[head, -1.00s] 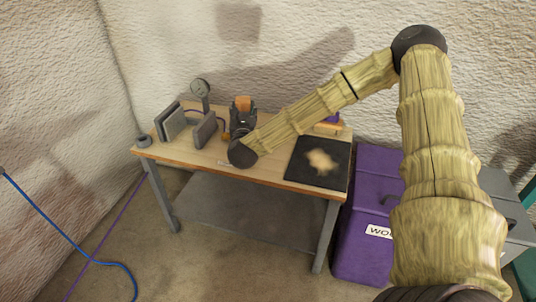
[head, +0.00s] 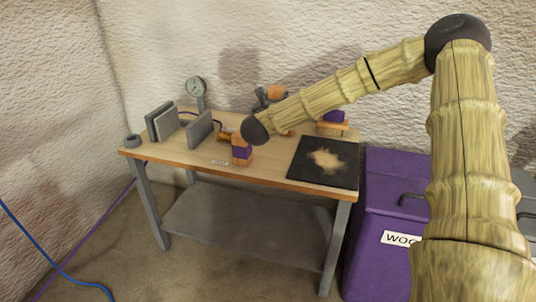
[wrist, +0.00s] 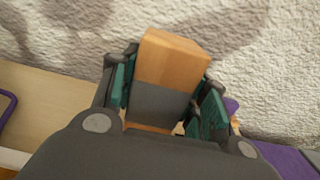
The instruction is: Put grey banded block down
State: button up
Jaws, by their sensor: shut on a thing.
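The grey banded block (wrist: 172,62) is light wood with a wide grey band. In the wrist view it stands between the green-padded fingers of my gripper (wrist: 168,96), which is shut on it. In the head view my gripper (head: 266,99) is at the back of the workbench (head: 175,154), partly behind my arm. The block's orange top (head: 276,91) shows there, but its band is hidden. I cannot tell whether the block touches the bench.
A purple banded block (head: 241,152) stands at the bench front. Another purple-banded piece (head: 333,116) is at the back right. A black mat (head: 315,175) with a tan patch lies at right. Grey upright plates (head: 200,130) and a dial gauge (head: 196,88) are at left.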

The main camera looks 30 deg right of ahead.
jog(key=shift+d+f, duration=0.15)
jog(key=shift+d, duration=0.15)
notch_tip(320, 180, down, 10)
jog(key=b, duration=0.3)
jog(key=shift+b, duration=0.3)
jog(key=o, duration=1.1)
jog(key=shift+o, duration=0.2)
jog(key=p, duration=0.2)
send_over(272, 153)
jog(key=shift+w, duration=0.15)
